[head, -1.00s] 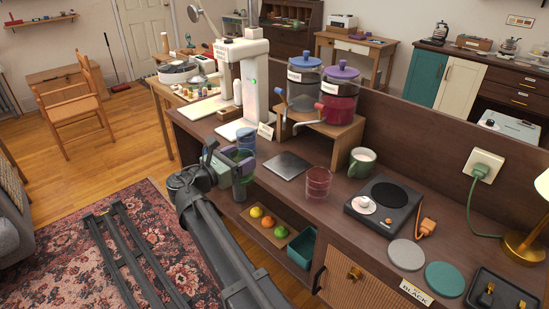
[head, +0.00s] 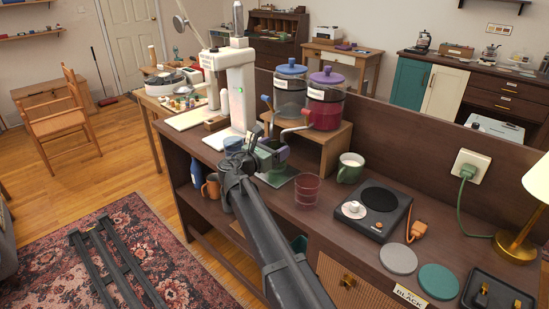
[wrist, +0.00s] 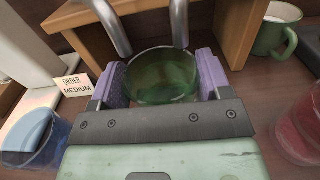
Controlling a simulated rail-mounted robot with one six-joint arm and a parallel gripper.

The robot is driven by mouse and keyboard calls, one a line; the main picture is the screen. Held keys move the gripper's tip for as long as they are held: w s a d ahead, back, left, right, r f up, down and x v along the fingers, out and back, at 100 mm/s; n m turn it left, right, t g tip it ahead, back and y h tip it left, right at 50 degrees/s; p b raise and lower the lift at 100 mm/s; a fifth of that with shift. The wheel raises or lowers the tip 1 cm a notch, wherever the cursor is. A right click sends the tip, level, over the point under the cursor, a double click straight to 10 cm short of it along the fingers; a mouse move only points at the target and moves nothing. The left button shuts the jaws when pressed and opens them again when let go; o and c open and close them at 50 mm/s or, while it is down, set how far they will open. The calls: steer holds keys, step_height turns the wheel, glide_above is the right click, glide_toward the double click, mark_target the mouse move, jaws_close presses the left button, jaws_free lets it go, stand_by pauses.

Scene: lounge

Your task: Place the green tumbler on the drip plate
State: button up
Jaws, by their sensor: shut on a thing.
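The green tumbler (wrist: 160,78) is upright between the two purple-padded fingers of my gripper (wrist: 162,88), which is shut on it. In the head view my gripper (head: 270,160) and arm hide most of the tumbler. I cannot tell whether the tumbler's base touches the plate. Two metal spouts (wrist: 180,25) of the dispenser reach close to the tumbler's rim in the wrist view.
A red tumbler (head: 306,190) stands right of the plate, and a blue tumbler (head: 232,145) left. The wooden stand (head: 325,140) with two lidded jars is behind. A green mug (head: 350,168) and black hotplate (head: 377,208) stand further right.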

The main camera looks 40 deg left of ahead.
step_height(320, 180, down, 2)
steer(key=shift+a, duration=0.1)
steer(key=shift+r, duration=0.3)
steer(key=shift+f, duration=0.25)
steer(key=o, duration=1.5)
steer(key=shift+r, duration=0.1)
steer(key=shift+s+r+p, duration=0.1)
steer(key=shift+r+p, duration=0.2)
steer(key=s+a, duration=0.1)
steer(key=s, duration=1.1)
steer(key=shift+f, duration=0.15)
